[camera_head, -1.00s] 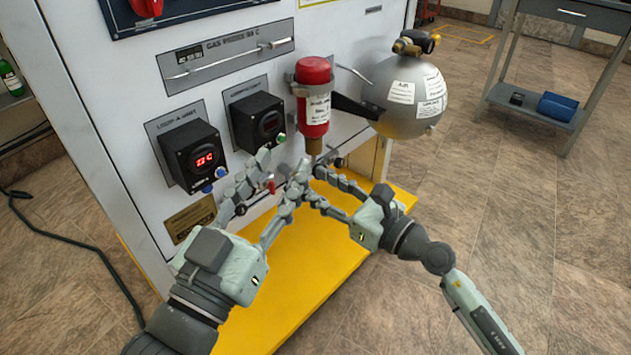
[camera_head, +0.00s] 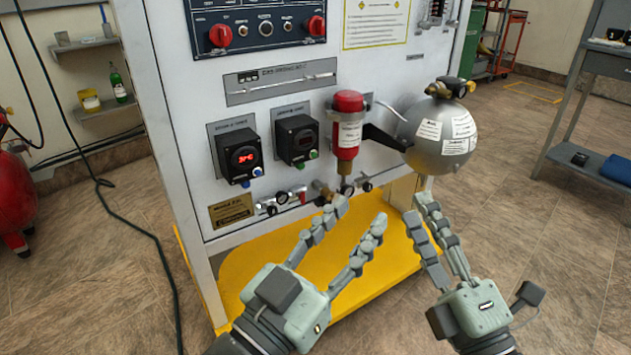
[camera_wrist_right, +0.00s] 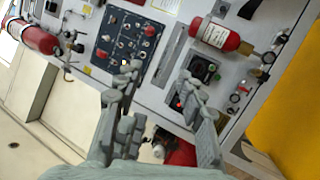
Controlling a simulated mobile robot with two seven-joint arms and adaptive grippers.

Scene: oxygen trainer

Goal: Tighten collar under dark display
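The dark display (camera_head: 297,139) is a black box with a blank screen and a green knob, on the white panel right of a red-lit display (camera_head: 241,155). Below it runs a row of small valves and gauges (camera_head: 283,198) with a brass fitting (camera_head: 321,189); I cannot tell which part is the collar. My left gripper (camera_head: 360,214) is open and empty, its fingertips low in front of the panel, partly covering the right end of this row. My right gripper (camera_head: 419,200) is open and empty below the grey sphere; its parted fingers also show in the right wrist view (camera_wrist_right: 160,77).
A red cylinder (camera_head: 348,128) and the grey sphere (camera_head: 438,135) on a black bracket stick out from the panel. A yellow base plate (camera_head: 262,266) lies below. A grey cart (camera_head: 600,138) stands right. The floor between the cart and panel is clear.

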